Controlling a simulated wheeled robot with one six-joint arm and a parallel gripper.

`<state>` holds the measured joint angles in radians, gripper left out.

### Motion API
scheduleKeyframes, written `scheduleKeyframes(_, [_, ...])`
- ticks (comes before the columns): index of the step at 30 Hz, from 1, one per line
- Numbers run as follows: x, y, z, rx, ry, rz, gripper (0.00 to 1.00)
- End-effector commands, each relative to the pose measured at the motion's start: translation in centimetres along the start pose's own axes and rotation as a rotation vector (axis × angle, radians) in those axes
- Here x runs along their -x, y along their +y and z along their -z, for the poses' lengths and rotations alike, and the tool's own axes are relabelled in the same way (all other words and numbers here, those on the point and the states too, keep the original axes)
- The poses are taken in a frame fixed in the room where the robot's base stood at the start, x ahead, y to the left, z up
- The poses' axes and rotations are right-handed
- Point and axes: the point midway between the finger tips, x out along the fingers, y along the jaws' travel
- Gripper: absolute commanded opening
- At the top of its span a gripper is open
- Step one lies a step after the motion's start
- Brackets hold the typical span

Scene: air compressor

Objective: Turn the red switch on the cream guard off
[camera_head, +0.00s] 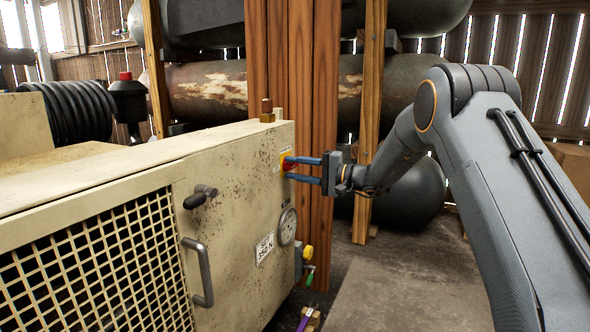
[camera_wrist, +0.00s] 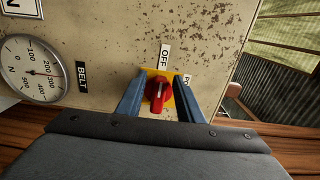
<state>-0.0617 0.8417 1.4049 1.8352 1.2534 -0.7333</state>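The red switch (camera_wrist: 158,94) is a rotary knob on a yellow plate, mounted on the cream guard (camera_head: 236,180). In the head view the red switch (camera_head: 287,163) is partly hidden by my gripper's fingers. An OFF label (camera_wrist: 165,55) sits above the knob in the wrist view, and another label, partly hidden, is to its right. My gripper (camera_head: 305,170) reaches the guard's face from the right. In the wrist view its two blue fingers (camera_wrist: 158,100) stand apart, one on each side of the knob. I see gaps between the fingers and the knob.
The guard also carries a black knob (camera_head: 200,197), a handle (camera_head: 198,272) and a mesh panel (camera_head: 95,268). A wooden post (camera_head: 292,75) stands behind, with large tanks (camera_head: 208,90) beyond.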

Motion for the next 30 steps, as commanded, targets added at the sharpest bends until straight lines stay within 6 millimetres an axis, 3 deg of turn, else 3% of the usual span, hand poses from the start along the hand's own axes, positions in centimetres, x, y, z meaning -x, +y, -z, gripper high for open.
scheduleKeyframes(11, [0.5,-0.1,0.0,0.000,0.001,0.001,0.36])
scheduleKeyframes(24, [6.8,-0.1,0.1,-0.001,0.001,0.000,0.36])
scheduleKeyframes(30, [7.8,0.0,0.0,-0.001,0.001,0.001,0.36])
